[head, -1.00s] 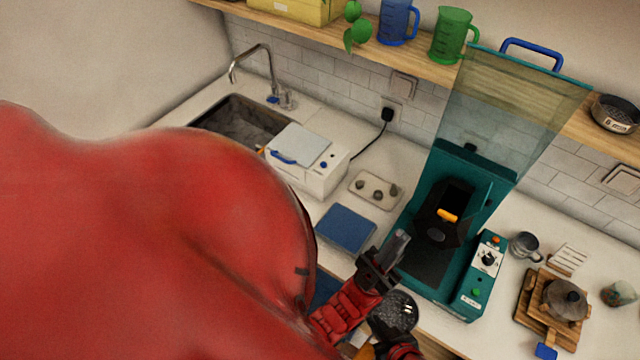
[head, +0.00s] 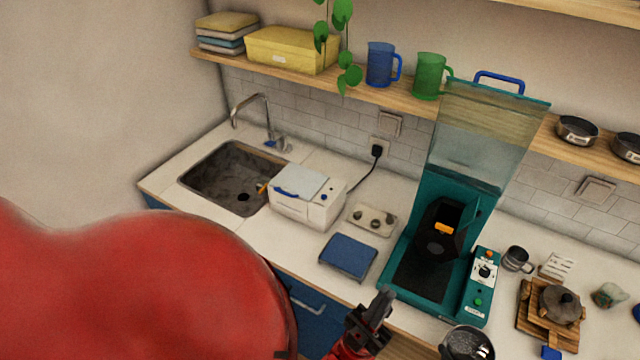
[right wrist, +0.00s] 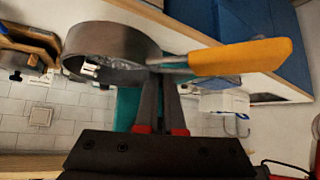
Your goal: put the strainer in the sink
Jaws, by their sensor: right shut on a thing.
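The strainer is a round grey metal bowl (right wrist: 112,50) with an orange handle (right wrist: 240,57) in the right wrist view. My right gripper (right wrist: 162,92) is shut on its narrow shaft, between bowl and handle. In the head view the strainer (head: 467,343) shows at the bottom edge, in front of the counter by the teal machine; the right gripper is out of that frame. The sink (head: 212,178) is a dark basin at the far left of the counter, under a tap. My left gripper (head: 378,306) is near the counter's front edge, seen side-on; its opening is unclear.
A white box appliance (head: 308,200) stands right of the sink. A blue scale (head: 348,257) and a knob plate (head: 371,219) lie on the counter. The teal machine (head: 440,270) has a raised clear lid. My red arm covers the lower left.

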